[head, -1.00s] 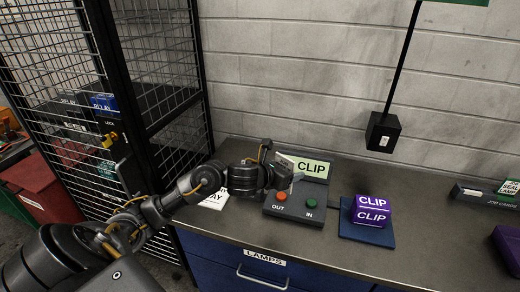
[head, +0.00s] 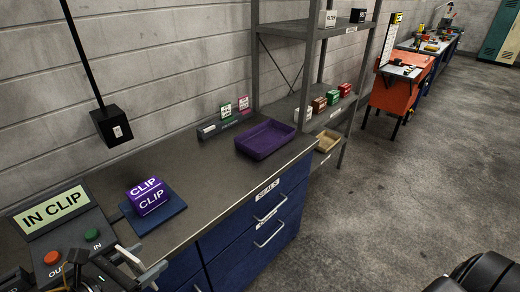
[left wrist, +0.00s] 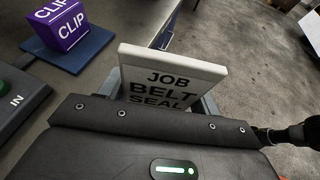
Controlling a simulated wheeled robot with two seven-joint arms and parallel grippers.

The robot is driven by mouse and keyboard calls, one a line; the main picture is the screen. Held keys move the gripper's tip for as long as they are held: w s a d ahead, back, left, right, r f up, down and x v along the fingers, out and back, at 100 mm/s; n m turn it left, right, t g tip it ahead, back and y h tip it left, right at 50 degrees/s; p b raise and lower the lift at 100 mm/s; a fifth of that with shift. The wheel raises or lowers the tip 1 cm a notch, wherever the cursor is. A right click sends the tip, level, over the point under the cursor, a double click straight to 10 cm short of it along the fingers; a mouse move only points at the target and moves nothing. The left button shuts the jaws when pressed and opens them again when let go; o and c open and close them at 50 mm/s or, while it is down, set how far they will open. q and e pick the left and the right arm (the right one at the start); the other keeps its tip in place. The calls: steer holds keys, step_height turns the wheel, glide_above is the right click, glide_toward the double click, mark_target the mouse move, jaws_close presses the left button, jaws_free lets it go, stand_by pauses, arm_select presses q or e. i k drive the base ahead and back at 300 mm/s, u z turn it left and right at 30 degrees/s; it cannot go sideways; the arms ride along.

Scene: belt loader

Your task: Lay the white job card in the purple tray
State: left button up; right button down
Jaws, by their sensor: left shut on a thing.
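The white job card (left wrist: 172,82), lettered JOB BELT SEAL, is between the fingers of my left gripper in the left wrist view, tilted and clear of the counter. My left gripper (head: 143,265) is shut on it; in the head view it is at the lower left, in front of the button box, and the card is hard to make out. The purple tray (head: 265,140) lies on the counter's far right end, with its inside looking empty. The gripper is well to the left of the tray. My right gripper does not show.
A purple CLIP box (head: 150,197) stands on a blue pad (head: 165,218) beside the button box (head: 62,243) with its IN CLIP sign. A dark card rack (head: 222,124) with two cards stands behind the tray. The counter between the pad and tray is clear. A grey shelf unit (head: 318,75) stands beyond.

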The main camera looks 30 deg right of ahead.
mark_target(265, 142)
steer(key=k, duration=0.45)
steer(key=z, duration=0.75)
steer(key=i, duration=1.15)
steer(key=z, duration=0.9)
steer(key=i, duration=0.75)
steer(key=z, duration=0.1)
